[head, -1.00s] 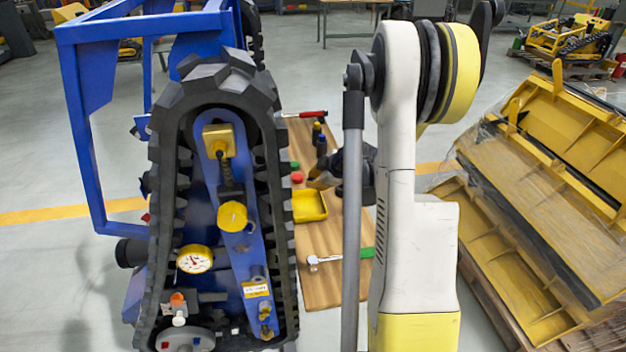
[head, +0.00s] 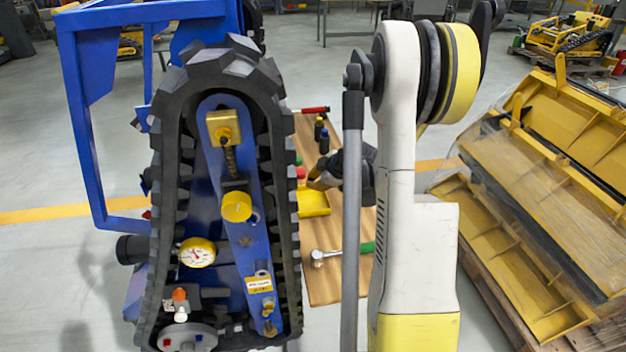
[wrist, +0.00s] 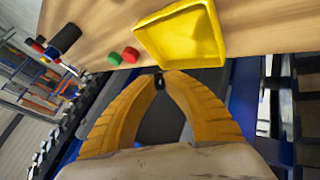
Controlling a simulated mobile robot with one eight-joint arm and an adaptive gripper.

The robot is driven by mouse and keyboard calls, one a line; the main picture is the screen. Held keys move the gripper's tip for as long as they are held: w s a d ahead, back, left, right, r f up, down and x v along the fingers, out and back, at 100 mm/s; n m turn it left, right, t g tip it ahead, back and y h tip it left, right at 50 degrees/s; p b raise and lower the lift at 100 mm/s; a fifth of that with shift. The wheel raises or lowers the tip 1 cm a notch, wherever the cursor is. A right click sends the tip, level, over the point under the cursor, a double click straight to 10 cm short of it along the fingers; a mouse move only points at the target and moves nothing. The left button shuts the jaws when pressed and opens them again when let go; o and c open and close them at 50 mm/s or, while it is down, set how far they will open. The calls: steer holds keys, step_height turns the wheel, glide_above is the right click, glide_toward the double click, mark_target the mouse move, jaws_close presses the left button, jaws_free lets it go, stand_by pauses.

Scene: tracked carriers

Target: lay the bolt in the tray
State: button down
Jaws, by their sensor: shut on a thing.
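The yellow tray (head: 316,208) lies on the wooden bench top. In the wrist view the tray (wrist: 184,38) is just beyond my fingertips and its visible inside is empty. My gripper (wrist: 160,80) has its two yellow fingers closed together on a small dark piece, seemingly the bolt (wrist: 159,83); most of it is hidden between the tips. In the head view my gripper (head: 316,183) is at the tray's far edge, partly behind my arm. The bolt cannot be made out there.
A blue-framed carrier with a black track (head: 165,200) stands close left of the bench (head: 325,285). A ratchet-like tool with a green handle (head: 366,248) lies nearer. Small red (wrist: 130,54) and green (wrist: 114,58) pieces and dark bottles (head: 323,140) are beside the tray.

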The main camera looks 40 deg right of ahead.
steer(key=shift+f+b, duration=2.55)
steer(key=shift+f, duration=0.75)
steer(key=c, duration=1.4)
jaws_free()
steer(key=v, duration=1.2)
